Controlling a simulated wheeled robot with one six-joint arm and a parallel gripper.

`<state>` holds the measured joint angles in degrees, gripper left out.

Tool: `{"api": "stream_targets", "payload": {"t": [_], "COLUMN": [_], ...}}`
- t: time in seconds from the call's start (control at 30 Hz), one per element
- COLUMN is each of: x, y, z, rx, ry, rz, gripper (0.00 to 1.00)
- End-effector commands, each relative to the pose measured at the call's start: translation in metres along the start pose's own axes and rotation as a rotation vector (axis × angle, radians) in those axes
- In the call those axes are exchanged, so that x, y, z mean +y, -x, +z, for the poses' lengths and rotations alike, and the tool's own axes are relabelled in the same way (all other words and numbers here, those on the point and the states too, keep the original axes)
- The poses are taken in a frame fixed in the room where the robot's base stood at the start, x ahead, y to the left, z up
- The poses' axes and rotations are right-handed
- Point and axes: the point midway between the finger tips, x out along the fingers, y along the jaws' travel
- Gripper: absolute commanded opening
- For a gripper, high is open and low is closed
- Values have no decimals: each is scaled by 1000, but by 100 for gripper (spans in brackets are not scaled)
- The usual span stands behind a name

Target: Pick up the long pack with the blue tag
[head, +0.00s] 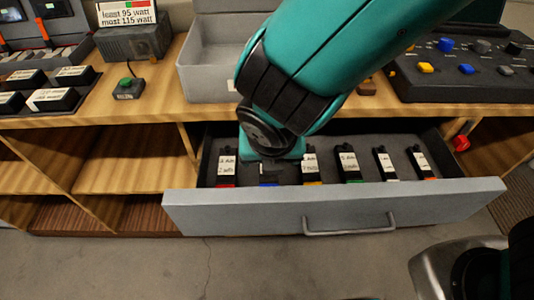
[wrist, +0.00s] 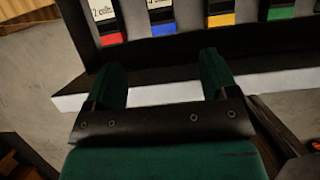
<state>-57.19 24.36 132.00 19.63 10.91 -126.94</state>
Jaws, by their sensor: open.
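The pack with the blue tag (wrist: 163,29) lies in the open drawer, between the packs with the red tag (wrist: 112,38) and the yellow tag (wrist: 221,20). In the head view my arm covers most of it, and its blue tag (head: 268,184) shows just behind the drawer front. My gripper (wrist: 160,63) is open and empty. In the wrist view its fingers point towards the drawer, with the blue tag beyond the gap between them. The far part of the blue-tag pack is cut off there.
The drawer front (head: 335,208) has a handle (head: 350,229). More packs, with green (head: 349,166), white and orange tags, lie to the right in the drawer. A grey bin (head: 212,70) and a dark control panel (head: 465,65) stand on the wooden bench above.

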Motion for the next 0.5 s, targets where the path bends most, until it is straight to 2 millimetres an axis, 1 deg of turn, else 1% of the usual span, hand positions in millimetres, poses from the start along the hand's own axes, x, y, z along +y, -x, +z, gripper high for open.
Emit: {"api": "stream_targets", "payload": {"t": [0.03, 0.3, 0.4, 0.5], "x": [-1, -2, -2, -1], "y": [-11, -72, -92, -105], "z": [-1, -1, -1, -1], "rx": [1, 4, 4, 3], "ry": [3, -1, -1, -2], "rz": [-5, -6, -4, -3], "gripper": [80, 80, 80, 80]}}
